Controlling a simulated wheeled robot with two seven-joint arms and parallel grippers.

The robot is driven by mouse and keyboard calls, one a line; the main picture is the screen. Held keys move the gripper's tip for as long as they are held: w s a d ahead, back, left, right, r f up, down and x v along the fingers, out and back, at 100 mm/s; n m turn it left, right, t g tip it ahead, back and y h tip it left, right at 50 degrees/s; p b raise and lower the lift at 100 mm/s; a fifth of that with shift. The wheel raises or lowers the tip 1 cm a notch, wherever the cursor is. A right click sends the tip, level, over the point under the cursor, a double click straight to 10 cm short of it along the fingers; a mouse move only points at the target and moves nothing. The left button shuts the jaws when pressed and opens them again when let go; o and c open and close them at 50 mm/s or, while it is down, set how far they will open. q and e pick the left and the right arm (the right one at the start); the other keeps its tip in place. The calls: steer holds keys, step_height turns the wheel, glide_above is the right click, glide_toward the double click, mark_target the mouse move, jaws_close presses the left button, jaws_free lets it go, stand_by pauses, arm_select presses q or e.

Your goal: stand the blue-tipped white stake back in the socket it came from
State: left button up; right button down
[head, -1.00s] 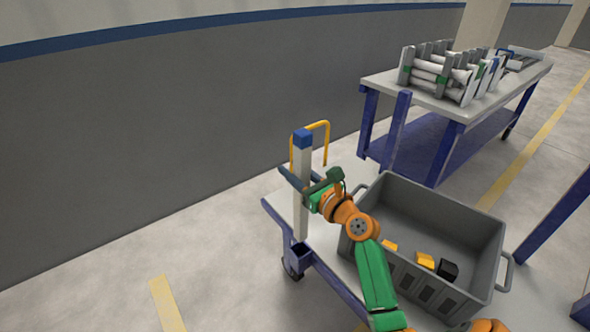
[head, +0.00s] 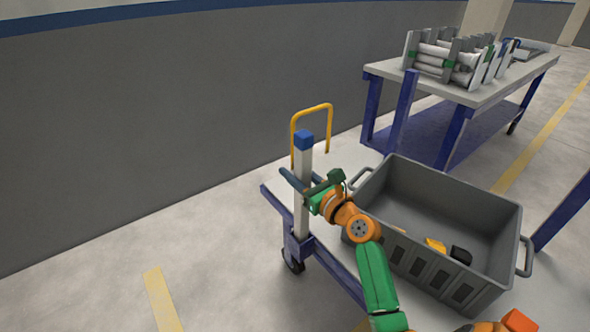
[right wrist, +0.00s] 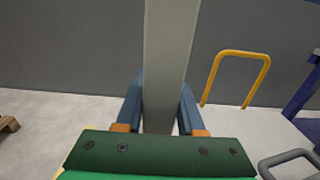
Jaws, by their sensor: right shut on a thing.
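The white stake (head: 303,158) with a blue tip stands upright in the head view, at the near left corner of the cart (head: 337,270). My right gripper (head: 300,183) is shut on its upper half, below the blue tip. In the right wrist view the stake (right wrist: 170,50) runs between the two fingers. The blue socket (head: 299,248) is at the cart's corner, directly below the stake. The stake's lower end meets the socket's top in the picture; how deep it sits inside is hidden. My left gripper is out of view.
A grey crate (head: 397,258) with yellow and black pieces stands on the cart right of my arm. A yellow hoop handle (head: 313,108) rises behind the stake. A blue-legged table (head: 480,95) with a pipe rack stands back right. Floor at left is mostly clear.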

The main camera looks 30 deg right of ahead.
arm_select(q)
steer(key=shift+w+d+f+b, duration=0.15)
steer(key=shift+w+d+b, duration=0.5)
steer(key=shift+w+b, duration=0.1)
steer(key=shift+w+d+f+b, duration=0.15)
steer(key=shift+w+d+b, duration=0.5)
steer(key=shift+b, duration=0.1)
arm_select(e)
steer(key=shift+f, duration=2.35)
steer(key=shift+c, duration=2.2)
jaws_free()
arm_select(q)
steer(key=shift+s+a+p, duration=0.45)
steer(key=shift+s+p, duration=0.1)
steer(key=shift+p, duration=0.1)
arm_select(e)
steer(key=s, duration=0.7)
steer(key=shift+d, duration=0.25)
